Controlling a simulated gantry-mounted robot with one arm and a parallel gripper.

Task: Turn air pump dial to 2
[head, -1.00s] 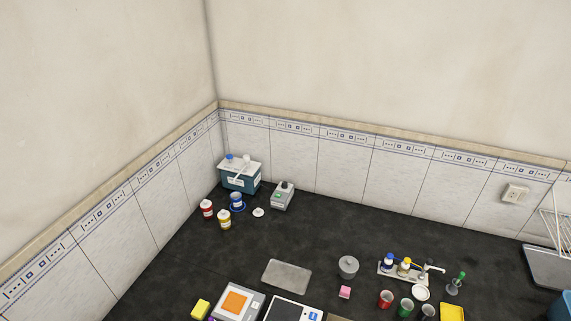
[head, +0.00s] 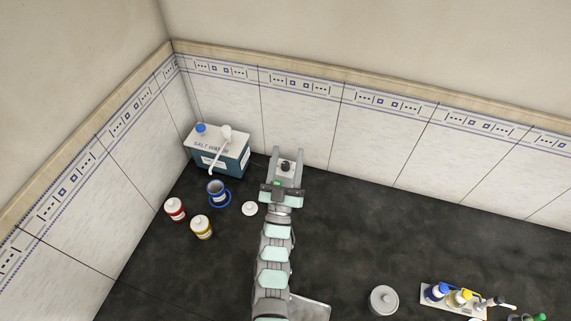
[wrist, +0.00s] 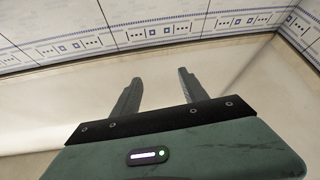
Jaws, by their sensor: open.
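The air pump (head: 277,183), a grey box with a small green display, stands near the back wall in the head view. Its black dial (head: 285,166) shows on top; I cannot read its setting.
A blue-and-white salt water box (head: 222,160) stands close left of the pump.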

